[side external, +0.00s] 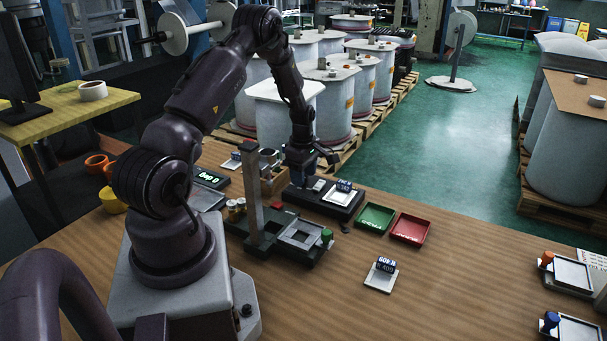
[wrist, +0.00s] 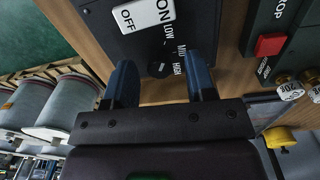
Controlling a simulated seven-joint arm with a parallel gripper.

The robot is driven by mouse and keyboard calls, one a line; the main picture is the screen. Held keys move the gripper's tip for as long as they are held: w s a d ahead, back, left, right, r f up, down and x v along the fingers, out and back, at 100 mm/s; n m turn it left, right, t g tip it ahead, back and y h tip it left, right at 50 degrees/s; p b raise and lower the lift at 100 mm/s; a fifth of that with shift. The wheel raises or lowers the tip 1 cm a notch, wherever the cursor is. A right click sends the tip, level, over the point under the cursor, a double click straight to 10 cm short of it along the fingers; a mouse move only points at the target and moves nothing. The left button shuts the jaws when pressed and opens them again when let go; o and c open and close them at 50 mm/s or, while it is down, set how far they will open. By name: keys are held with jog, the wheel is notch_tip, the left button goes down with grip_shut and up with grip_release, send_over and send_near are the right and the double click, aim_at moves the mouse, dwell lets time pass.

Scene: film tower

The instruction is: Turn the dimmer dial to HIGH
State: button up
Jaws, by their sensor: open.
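The dimmer dial (wrist: 157,70) is a small black knob on a dark panel (wrist: 115,45) in the wrist view, beside the printed words LOW, MID and HIGH. Its pointer is too small to read surely. A white ON/OFF rocker switch (wrist: 142,14) sits beside it. My gripper (wrist: 163,64) is open, with one blue finger on each side of the dial in the picture and a gap to both; I cannot tell its height above the panel. In the side external view my gripper (side external: 307,163) is over the back of the black box (side external: 330,205), and the dial is not distinguishable.
A green tray (side external: 375,217) and a red tray (side external: 409,229) lie right of the box.

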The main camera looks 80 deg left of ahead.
jog(key=shift+f, duration=0.15)
jog(key=c, duration=0.9)
jog(key=shift+c, duration=0.2)
